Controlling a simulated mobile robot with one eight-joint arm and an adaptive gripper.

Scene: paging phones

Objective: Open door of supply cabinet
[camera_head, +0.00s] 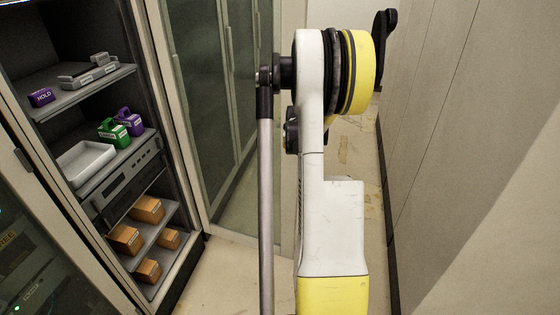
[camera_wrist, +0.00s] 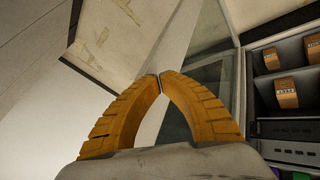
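The supply cabinet (camera_head: 178,120) is at the left in the head view. Its shelved front looks uncovered, with the shelves and goods in plain sight. A framed glass panel (camera_head: 205,90) stands beside its right edge; I cannot tell whether it is this cabinet's door swung open or a neighbouring front. Glass also shows in the wrist view (camera_wrist: 203,72), beyond my gripper. My gripper (camera_wrist: 160,77) has its two orange fingers curved together, tips meeting, with nothing seen between them. In the head view my arm stands mid-picture and the fingers are hidden or out of sight.
A grey tray (camera_head: 86,163), a green jug (camera_head: 112,131), purple items and several brown boxes (camera_head: 148,209) sit on the shelves. A dark equipment cabinet (camera_head: 30,265) is at lower left. A plain wall (camera_head: 455,130) bounds the right. Floor (camera_head: 235,270) shows between.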

